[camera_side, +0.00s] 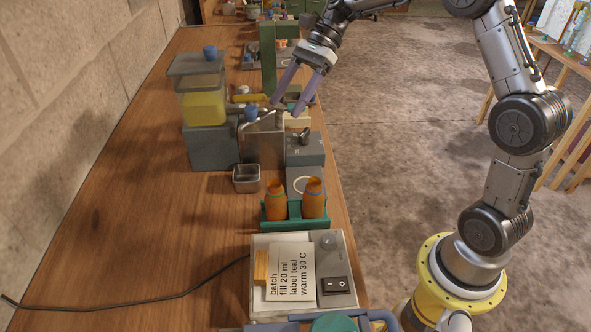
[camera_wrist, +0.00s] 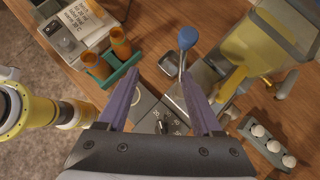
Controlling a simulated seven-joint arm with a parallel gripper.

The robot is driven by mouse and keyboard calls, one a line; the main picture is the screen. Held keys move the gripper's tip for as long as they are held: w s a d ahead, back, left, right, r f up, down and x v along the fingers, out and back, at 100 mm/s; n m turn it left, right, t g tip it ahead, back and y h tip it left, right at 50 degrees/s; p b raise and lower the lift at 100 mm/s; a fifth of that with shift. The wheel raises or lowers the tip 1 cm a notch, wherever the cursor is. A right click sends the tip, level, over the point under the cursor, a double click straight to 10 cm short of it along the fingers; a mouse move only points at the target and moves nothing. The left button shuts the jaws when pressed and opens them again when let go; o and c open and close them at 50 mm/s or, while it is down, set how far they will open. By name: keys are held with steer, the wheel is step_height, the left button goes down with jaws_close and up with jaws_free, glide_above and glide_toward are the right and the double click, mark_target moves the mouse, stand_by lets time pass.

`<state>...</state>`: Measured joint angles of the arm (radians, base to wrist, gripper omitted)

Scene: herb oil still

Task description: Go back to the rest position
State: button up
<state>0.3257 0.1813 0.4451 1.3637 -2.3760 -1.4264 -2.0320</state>
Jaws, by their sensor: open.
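My gripper (camera_side: 292,92) is open, its two purple fingers pointing down above the bench near the still. In the wrist view the gripper (camera_wrist: 161,95) has nothing between its fingers. Below it is a grey unit with a dark knob (camera_side: 304,136); the knob also shows in the wrist view (camera_wrist: 162,126). A blue-knobbed lever (camera_side: 251,114) stands close to the left of the fingers, apart from them as far as I can see. It also shows in the wrist view (camera_wrist: 187,38).
A yellow-filled tank (camera_side: 203,100) stands on a grey block to the left. Two orange bottles (camera_side: 276,200) stand in a teal rack (camera_side: 295,222). A small metal cup (camera_side: 246,179) sits left of them. A control box (camera_side: 331,265) with a card is in front.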

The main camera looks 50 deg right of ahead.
steer(key=w+a+r+m+t+h, duration=0.1)
steer(key=w+r+m+t, duration=0.2)
steer(key=r+m+t, duration=0.3)
steer(key=w+a+r+m+t, duration=0.2)
steer(key=w+r+m+t, duration=0.2)
steer(key=r+m, duration=0.35)
steer(key=s+d+r+m+t+h, duration=0.4)
steer(key=d+r+m+t+h, duration=0.15)
steer(key=m, duration=0.75)
steer(key=s+d+f+m+g+h, duration=0.3)
steer(key=s+f+m, duration=0.1)
steer(key=s+m, duration=0.4)
steer(key=s+d+f+m+g+h, duration=0.2)
steer(key=s+f+m+h, duration=0.1)
steer(key=s+m, duration=0.55)
steer(key=s+a+f+m+g+y, duration=0.1)
steer(key=s+a+f+m+g, duration=0.2)
steer(key=s+f+m, duration=0.2)
steer(key=s+a+f+m+g+y, duration=0.2)
steer(key=s+f+m, duration=0.3)
steer(key=s, duration=0.3)
steer(key=shift+s+a+f+g, duration=0.2)
steer(key=shift+a+f+g, duration=0.25)
steer(key=shift+a+f, duration=0.2)
steer(key=shift+y, duration=0.25)
